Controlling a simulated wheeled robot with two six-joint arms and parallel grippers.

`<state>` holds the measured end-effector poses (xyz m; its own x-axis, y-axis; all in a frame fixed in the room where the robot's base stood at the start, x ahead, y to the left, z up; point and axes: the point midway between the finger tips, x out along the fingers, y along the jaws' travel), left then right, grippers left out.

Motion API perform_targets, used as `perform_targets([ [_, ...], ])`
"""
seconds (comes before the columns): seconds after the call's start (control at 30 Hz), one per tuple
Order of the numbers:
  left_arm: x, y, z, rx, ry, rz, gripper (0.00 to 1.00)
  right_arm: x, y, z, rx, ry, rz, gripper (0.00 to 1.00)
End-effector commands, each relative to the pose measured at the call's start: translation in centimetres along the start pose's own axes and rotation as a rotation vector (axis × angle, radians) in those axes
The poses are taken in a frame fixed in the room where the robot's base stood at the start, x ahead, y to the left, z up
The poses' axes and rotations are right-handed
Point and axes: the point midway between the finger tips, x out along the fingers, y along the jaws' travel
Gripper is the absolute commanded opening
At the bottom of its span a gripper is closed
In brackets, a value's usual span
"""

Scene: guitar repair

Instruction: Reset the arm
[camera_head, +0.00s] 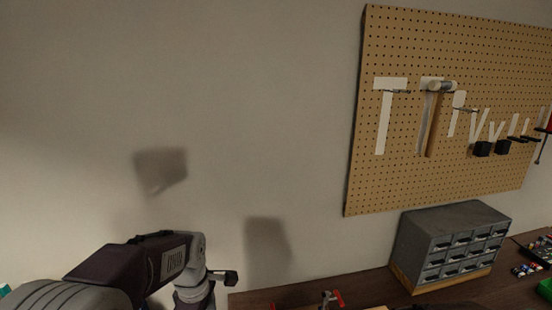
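My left arm comes in from the lower left, with a dark link and a grey joint near its end. A short grey piece with a dark block at its tip (222,277) sticks out to the right of the joint. I cannot tell whether this is part of my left gripper, and no clear pair of fingers shows. The arm's lower part runs out of the bottom edge. Nothing held is visible. My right arm and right gripper are not in view.
A brown workbench (375,287) runs along the bottom right. On it stand a grey drawer cabinet (452,243), a red-handled clamp (333,299) and a green bin (545,289). A pegboard (400,190) holds a hammer (434,120) and other tools. The wall at left is bare.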

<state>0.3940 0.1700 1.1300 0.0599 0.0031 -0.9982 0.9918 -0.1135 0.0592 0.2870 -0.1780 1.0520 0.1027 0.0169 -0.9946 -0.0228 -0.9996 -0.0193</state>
Motion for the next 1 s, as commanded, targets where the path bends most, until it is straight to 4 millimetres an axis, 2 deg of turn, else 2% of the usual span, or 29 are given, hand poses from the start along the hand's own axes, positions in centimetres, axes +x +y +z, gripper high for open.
perform_targets([
  [0.03, 1.4, -3.2, -0.3, 0.149, -0.005, -0.006, 0.82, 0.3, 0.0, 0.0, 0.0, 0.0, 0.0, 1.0],
  [0.1, 3.5, -7.3, -0.2, 0.431, -0.015, -0.01, 0.82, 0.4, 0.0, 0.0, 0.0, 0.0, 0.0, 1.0],
  [0.2, 6.2, -11.7, 0.4, 0.821, -0.033, -0.021, 0.82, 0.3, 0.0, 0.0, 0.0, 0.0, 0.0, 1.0],
  [0.27, 7.3, -12.9, 0.6, 1.018, -0.037, -0.017, 0.82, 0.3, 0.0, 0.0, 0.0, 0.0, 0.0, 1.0],
  [0.4, 7.5, -11.4, 0.4, 1.327, 0.013, 0.044, 0.82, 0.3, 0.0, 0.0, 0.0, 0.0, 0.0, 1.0],
  [0.5, 7.5, -11.2, 0.4, 1.418, 0.022, 0.05, 0.82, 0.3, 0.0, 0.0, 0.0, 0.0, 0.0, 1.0],
  [1.0, 7.5, -11.2, 0.4, 1.433, 0.02, 0.048, 0.82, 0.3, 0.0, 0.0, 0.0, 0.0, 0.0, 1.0],
])
